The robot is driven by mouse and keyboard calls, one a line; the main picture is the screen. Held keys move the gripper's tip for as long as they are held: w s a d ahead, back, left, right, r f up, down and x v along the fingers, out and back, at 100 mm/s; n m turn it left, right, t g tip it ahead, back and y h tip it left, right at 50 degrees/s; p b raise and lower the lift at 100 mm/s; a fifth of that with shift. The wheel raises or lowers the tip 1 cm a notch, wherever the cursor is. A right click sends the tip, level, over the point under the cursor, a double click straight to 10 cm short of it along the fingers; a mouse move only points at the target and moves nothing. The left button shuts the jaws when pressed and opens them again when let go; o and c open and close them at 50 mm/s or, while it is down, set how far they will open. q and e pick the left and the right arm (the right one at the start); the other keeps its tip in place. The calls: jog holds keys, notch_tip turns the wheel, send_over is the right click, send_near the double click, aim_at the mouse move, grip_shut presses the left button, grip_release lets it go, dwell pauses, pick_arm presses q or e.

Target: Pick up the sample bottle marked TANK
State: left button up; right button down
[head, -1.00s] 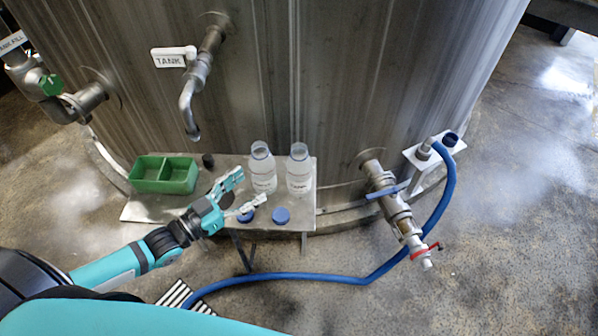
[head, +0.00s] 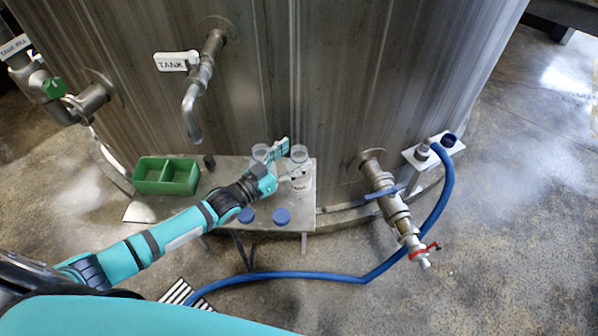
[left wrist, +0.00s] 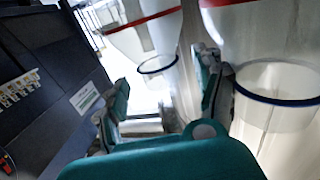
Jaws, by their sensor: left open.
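The right bottle (head: 300,184) is clear, open-topped and upright on the metal shelf, and its label appears to read TANK. A second clear bottle (head: 260,152) stands to its left, mostly hidden behind my left gripper. My left gripper (head: 284,160) is open, with its fingers at the left side of the labelled bottle. I cannot tell whether it touches either bottle. In the left wrist view the open fingers (left wrist: 162,85) are spread, and clear vessels with dark blue rims and red bands fill the upper part. My right gripper is not in view.
A green divided tray (head: 166,188) sits on the left. A bent pipe (head: 189,112) with a TANK tag (head: 172,62) hangs above. A valve (head: 390,205) and blue hose (head: 446,190) are to the right.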

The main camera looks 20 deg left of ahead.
pick_arm(q)
jog(key=x, duration=0.2)
jog(key=shift+w+d, duration=0.15)
jog(key=shift+w, duration=0.1)
jog(key=shift+s, duration=0.1)
grip_shut()
